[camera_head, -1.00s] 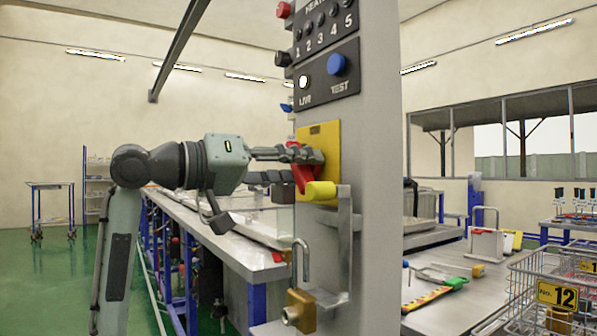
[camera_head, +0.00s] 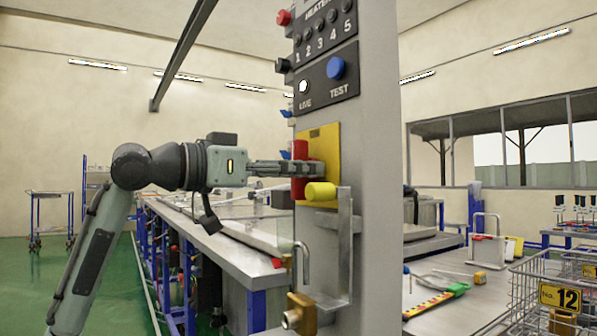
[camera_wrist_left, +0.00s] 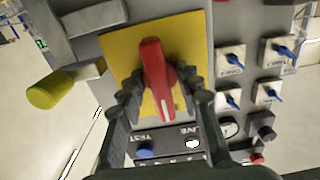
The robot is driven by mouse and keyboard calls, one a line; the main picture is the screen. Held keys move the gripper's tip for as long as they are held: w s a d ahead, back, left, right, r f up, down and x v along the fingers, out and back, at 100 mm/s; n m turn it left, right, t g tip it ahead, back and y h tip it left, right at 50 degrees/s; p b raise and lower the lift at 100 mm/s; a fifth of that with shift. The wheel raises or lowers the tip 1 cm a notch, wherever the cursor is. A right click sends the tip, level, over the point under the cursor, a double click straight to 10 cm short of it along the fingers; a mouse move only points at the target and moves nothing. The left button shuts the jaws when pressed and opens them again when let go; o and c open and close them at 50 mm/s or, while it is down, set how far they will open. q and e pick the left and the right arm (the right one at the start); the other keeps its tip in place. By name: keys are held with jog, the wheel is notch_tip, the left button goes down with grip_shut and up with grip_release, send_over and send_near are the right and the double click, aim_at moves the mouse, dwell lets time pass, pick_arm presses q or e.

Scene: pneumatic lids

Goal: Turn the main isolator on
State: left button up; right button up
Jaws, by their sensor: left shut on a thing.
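The main isolator is a red rotary handle (camera_head: 300,165) on a yellow plate (camera_head: 326,150) on the grey column. The handle stands upright in the head view. In the wrist view the red handle (camera_wrist_left: 155,70) has a white line at its end towards the TEST and LIVE buttons. My left gripper (camera_head: 290,168) comes in level from the left and is shut on the handle. In the wrist view the fingers of my left gripper (camera_wrist_left: 160,92) lie on either side of it. My right gripper is not in view.
A yellow cylinder (camera_head: 320,191) sticks out just below the handle. A brass padlock (camera_head: 300,312) and a metal hook (camera_head: 302,262) are lower on the column. The blue TEST button (camera_head: 336,67) and white LIVE lamp (camera_head: 303,87) are above. A wire basket (camera_head: 530,300) stands at right.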

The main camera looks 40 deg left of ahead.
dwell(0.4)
pick_arm(q)
jog(key=o, duration=0.8)
jog(key=shift+c, duration=0.2)
jog(key=v, duration=1.2)
jog(key=shift+s+f, duration=0.1)
jog(key=shift+s, duration=0.05)
